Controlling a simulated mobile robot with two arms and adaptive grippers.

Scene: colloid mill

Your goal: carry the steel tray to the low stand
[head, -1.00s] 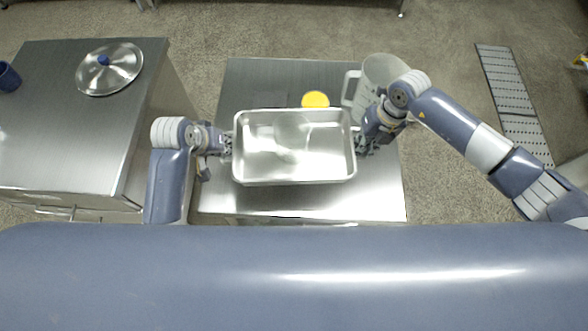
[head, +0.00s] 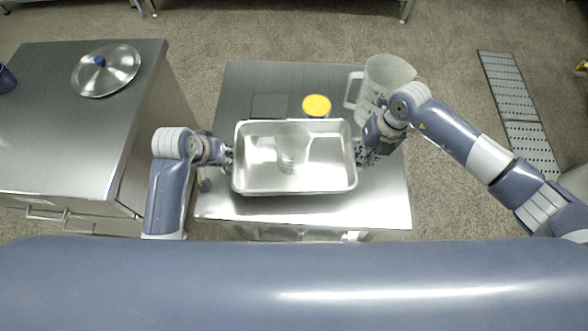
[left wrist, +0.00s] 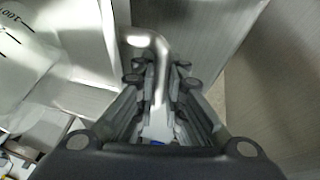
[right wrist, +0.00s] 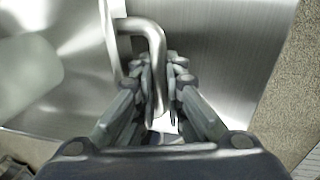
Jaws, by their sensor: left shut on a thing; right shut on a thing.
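The steel tray (head: 240,184) is a shallow rectangular pan over the brushed-steel table (head: 375,212) in the head view. A clear beaker (head: 292,146) stands inside it; its graduation marks show in the left wrist view (left wrist: 20,50). My left gripper (head: 226,156) is shut on the tray's left bent-rod handle (left wrist: 158,70). My right gripper (head: 362,152) is shut on the matching right handle (right wrist: 155,60). The tray looks about level. I cannot tell whether its underside touches the table, or whether this table is the low stand.
A dark square plate (head: 269,106), a yellow-topped round item (head: 316,105) and a large translucent jug (head: 388,75) are behind the tray. A steel cabinet (head: 60,150) on the left carries a lid (head: 106,72) and a blue cup (head: 7,78). A perforated strip (head: 510,100) lies on the floor at right.

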